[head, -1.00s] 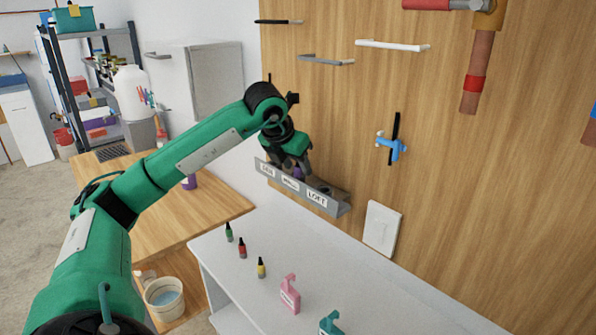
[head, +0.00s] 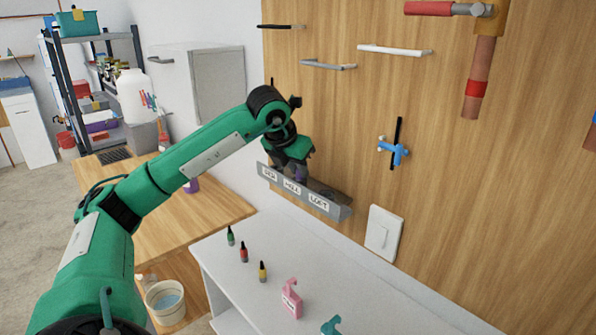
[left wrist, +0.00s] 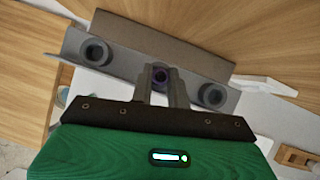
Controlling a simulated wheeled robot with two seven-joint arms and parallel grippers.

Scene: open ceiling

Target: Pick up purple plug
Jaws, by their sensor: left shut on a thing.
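The purple plug (left wrist: 161,76) shows in the left wrist view as a dark purple round end between my left gripper's fingers. My left gripper (left wrist: 160,84) is shut on it. In the head view the left gripper (head: 299,170) points down at the grey wall rack (head: 334,208), with a little purple (head: 301,173) showing at its fingertips. The plug is over the rack's middle part, between two grey round sockets (left wrist: 95,52) that show on either side. I cannot tell whether it is still seated, as the fingers and rack front hide its lower part. My right gripper is out of view.
The rack's front has several white labels; one reads LOFT. A white shelf top below carries small bottles (head: 243,254) and a pink bottle (head: 291,300). A blue valve handle (head: 395,151) and a white switch plate (head: 383,233) are on the wooden wall to the right.

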